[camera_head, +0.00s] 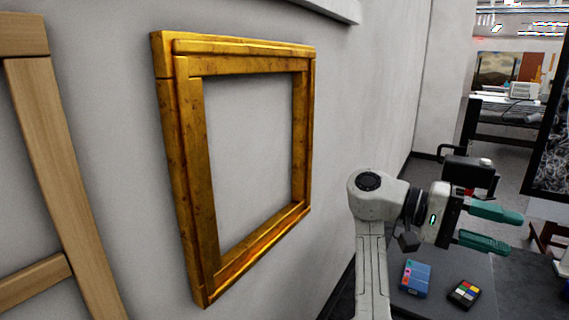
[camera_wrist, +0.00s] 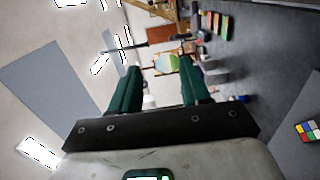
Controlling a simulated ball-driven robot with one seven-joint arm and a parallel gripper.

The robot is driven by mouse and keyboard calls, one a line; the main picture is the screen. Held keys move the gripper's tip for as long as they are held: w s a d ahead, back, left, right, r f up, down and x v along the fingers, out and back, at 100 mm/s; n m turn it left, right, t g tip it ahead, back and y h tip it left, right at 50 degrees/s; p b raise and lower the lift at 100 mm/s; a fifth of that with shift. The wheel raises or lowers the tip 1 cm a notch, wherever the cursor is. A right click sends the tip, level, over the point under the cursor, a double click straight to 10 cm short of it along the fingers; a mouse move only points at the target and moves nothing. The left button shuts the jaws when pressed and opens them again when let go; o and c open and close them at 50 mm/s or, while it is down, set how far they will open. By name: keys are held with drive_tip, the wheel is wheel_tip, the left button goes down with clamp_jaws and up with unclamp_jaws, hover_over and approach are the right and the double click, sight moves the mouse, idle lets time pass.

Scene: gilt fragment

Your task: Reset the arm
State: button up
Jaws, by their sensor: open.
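My gripper (camera_head: 493,228) is at the right in the head view, at the end of my bent white arm. Its two green fingers point right and stand apart with nothing between them. In the wrist view my gripper (camera_wrist: 158,82) shows both green fingers spread wide, with only the distant room behind them.
A gilt frame (camera_head: 185,160) hangs on the grey wall, left of my arm. A wooden frame (camera_head: 65,150) stands at far left. A blue box (camera_head: 416,278) and a colour-patch block (camera_head: 464,293) lie on the dark table (camera_head: 515,285) below my gripper. A doorway area opens behind.

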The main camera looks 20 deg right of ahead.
drive_tip(key=s+d+f+n+t+b, duration=0.1)
drive_tip(key=s+f+n+t, duration=0.2)
drive_tip(key=f, duration=0.7)
drive_tip(key=s+d+f+n+t+b, duration=0.1)
drive_tip(key=s+f+t, duration=0.25)
drive_tip(key=f, duration=0.75)
drive_tip(key=s+f+n+t+b, duration=0.15)
drive_tip(key=f+t, duration=0.35)
drive_tip(key=f, duration=0.5)
drive_tip(key=s+a+f+n+t+y+b, duration=0.1)
drive_tip(key=s+a+f+n+t+y, duration=0.1)
drive_tip(key=s+a+f+y, duration=0.3)
drive_tip(key=s+a+f+n+t+y+b, duration=0.1)
drive_tip(key=s+a+f+n+y, duration=0.2)
drive_tip(key=a+f, duration=0.8)
drive_tip(key=s+a+y, duration=0.2)
drive_tip(key=a, duration=0.1)
drive_tip(key=shift+s+f+t, duration=0.25)
drive_tip(key=shift+s+t, duration=0.1)
drive_tip(key=shift+s, duration=0.05)
